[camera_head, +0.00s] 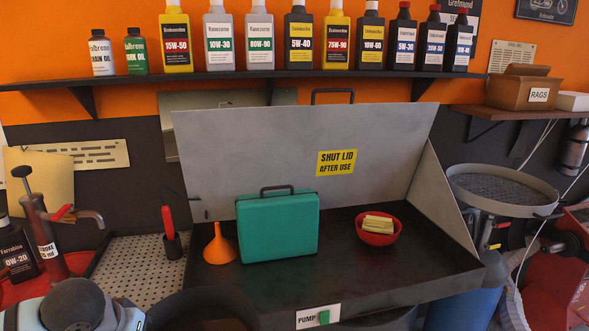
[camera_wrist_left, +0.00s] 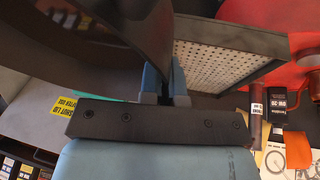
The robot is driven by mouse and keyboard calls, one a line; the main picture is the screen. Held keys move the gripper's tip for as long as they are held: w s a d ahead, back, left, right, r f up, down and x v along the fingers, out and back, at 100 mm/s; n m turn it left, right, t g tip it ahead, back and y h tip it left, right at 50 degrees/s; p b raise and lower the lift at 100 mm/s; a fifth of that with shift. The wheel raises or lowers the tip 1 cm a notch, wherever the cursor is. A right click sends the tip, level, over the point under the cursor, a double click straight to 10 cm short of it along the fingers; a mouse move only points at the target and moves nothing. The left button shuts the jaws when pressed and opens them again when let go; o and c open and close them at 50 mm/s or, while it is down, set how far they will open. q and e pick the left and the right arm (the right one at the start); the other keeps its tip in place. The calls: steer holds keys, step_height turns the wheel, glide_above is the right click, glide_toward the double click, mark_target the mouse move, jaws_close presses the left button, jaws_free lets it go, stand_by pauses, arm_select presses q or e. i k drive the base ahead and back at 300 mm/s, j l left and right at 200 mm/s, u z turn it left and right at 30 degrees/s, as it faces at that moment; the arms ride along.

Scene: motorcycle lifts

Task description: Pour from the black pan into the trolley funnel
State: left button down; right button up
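The black pan (camera_head: 200,307) shows as a dark curved rim at the bottom edge of the head view; most of it is cut off. In the left wrist view its dark curved wall (camera_wrist_left: 75,45) fills the upper left. My left gripper (camera_wrist_left: 166,88) has its two fingers closed around the pan's edge. What the pan holds is hidden. The trolley funnel (camera_head: 535,196) is a wide round grey basin with a mesh inside, at the right of the head view, well apart from the pan. My right gripper is not in view.
A parts washer with raised lid (camera_head: 270,140) stands ahead, holding a green case (camera_head: 278,228), an orange funnel (camera_head: 220,246) and a red bowl (camera_head: 378,240). A perforated tray (camera_head: 135,265) and a red hand pump (camera_head: 50,255) are at left. Bottles line the shelf (camera_head: 250,79).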

mark_target(493, 190)
steer(key=i+l+z, duration=0.1)
steer(key=l+z, duration=0.35)
steer(key=i+l+z, duration=0.15)
steer(key=l+z, duration=0.3)
steer(key=i+l+z, duration=0.2)
steer(key=z, duration=0.25)
steer(key=i+l+z, duration=0.2)
steer(key=z, duration=0.2)
steer(key=i+l+z, duration=0.1)
steer(key=i+z, duration=0.35)
steer(key=i+l, duration=0.15)
steer(key=i, duration=0.5)
steer(key=i+l+u, duration=0.2)
steer(key=i+u, duration=0.25)
steer(key=i+l+u, duration=0.95)
steer(key=k+j, duration=0.05)
steer(key=k, duration=0.05)
